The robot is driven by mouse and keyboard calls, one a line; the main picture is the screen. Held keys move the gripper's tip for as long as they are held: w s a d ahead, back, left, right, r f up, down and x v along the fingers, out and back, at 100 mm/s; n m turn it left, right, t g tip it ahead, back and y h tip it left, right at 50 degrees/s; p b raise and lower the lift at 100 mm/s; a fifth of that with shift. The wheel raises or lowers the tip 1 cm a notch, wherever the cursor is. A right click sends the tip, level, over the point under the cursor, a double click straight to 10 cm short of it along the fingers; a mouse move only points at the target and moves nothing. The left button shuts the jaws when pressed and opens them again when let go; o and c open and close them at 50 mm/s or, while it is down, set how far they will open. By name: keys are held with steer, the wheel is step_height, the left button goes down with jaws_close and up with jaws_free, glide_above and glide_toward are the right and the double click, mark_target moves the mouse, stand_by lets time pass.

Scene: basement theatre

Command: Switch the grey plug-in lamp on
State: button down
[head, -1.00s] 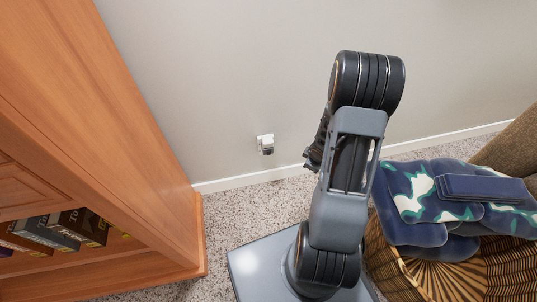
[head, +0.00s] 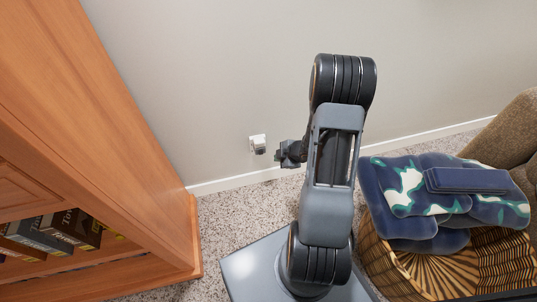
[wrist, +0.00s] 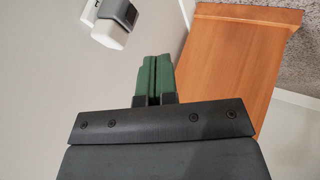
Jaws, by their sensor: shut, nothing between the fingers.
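The plug-in lamp (head: 259,148) is a small white and grey unit on a white wall plate, low on the wall. In the wrist view the lamp (wrist: 112,24) is at the upper left, with a pale shade and a grey body. My gripper (head: 280,155) is just right of the lamp in the head view, apart from it. In the wrist view my gripper's green fingertips (wrist: 154,62) are together with nothing between them, below and right of the lamp. I cannot tell from its look whether the lamp is lit.
A wooden bookcase (head: 130,130) with several books stands at the left; its wood (wrist: 230,50) also shows in the wrist view. A wicker basket (head: 400,268) with folded blue blankets (head: 420,190) and a brown sofa (head: 515,140) are at the right. Speckled carpet lies between.

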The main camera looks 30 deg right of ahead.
mark_target(260, 153)
steer(key=w+a+f+b, duration=0.2)
steer(key=w+f+b, duration=0.3)
steer(key=w+f, duration=0.2)
steer(key=shift+w+b, duration=0.4)
steer(key=shift+w, duration=0.8)
steer(key=shift+w+r+p, duration=0.3)
steer(key=shift+r+p, duration=0.05)
steer(key=shift+p, duration=0.7)
steer(key=shift+w+f, duration=0.1)
steer(key=shift+f, duration=0.25)
steer(key=shift+r, duration=0.2)
